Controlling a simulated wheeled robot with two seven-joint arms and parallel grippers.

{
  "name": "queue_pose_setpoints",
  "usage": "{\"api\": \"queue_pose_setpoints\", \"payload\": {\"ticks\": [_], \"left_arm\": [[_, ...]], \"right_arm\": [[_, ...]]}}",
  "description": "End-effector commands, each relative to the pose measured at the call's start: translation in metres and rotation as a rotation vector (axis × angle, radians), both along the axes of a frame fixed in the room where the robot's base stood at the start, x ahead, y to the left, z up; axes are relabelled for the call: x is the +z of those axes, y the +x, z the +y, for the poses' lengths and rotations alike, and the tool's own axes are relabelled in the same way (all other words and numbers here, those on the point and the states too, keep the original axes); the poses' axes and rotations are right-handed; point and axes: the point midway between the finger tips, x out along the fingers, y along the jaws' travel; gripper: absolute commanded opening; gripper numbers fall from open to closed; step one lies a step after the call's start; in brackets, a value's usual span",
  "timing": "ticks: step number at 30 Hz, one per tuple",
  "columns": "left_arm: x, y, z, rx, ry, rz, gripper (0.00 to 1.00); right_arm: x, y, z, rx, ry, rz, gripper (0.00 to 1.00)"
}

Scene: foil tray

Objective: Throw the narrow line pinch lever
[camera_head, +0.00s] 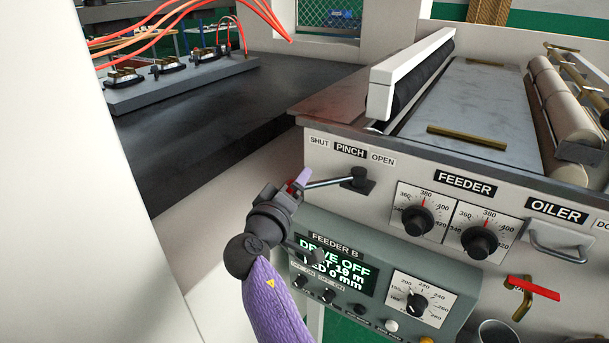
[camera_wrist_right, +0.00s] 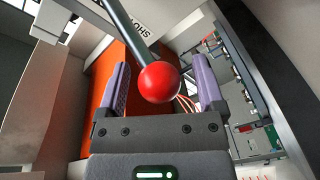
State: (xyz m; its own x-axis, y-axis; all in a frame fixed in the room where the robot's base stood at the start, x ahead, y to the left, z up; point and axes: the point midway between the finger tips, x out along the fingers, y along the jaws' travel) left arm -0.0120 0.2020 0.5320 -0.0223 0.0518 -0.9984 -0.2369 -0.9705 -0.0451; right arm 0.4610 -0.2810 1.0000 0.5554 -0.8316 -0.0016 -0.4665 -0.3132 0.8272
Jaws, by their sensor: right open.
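The pinch lever (camera_head: 330,182) is a thin metal rod on a dark pivot under the PINCH label (camera_head: 350,151). It points left, toward the SHUT side, away from OPEN. Its red ball knob (camera_wrist_right: 159,82) shows large in the right wrist view. My right gripper (camera_head: 296,184) is at the lever's left end and hides most of the knob in the head view. In the right wrist view its purple fingers (camera_wrist_right: 163,76) are open, one on each side of the knob, with visible gaps. My left gripper is not in view.
Below the lever is the FEEDER B display box (camera_head: 333,262) with knobs. FEEDER dials (camera_head: 418,220), a handle (camera_head: 558,243) and a red-handled valve (camera_head: 533,286) lie to the right. A dark bench (camera_head: 215,115) with orange cables is behind left.

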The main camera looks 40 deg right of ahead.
Motion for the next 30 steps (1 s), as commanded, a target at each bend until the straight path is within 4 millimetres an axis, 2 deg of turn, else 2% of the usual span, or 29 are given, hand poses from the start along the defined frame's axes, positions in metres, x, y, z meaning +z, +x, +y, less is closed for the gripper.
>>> {"api": "queue_pose_setpoints", "payload": {"ticks": [8, 11, 21, 30], "left_arm": [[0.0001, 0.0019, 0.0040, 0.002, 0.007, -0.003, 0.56], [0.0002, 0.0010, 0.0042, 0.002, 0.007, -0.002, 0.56], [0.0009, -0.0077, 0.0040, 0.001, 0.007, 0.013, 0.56], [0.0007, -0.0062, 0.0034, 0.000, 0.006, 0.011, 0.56]], "right_arm": [[-0.0001, -0.0001, 0.0011, 0.000, 0.000, 0.000, 0.87], [-0.0002, -0.0002, 0.0011, 0.000, 0.000, 0.000, 0.70], [-0.0003, -0.0001, 0.0010, 0.000, 0.000, 0.000, 0.00], [-0.0005, 0.0000, 0.0011, 0.001, 0.001, 0.000, 0.00]]}}
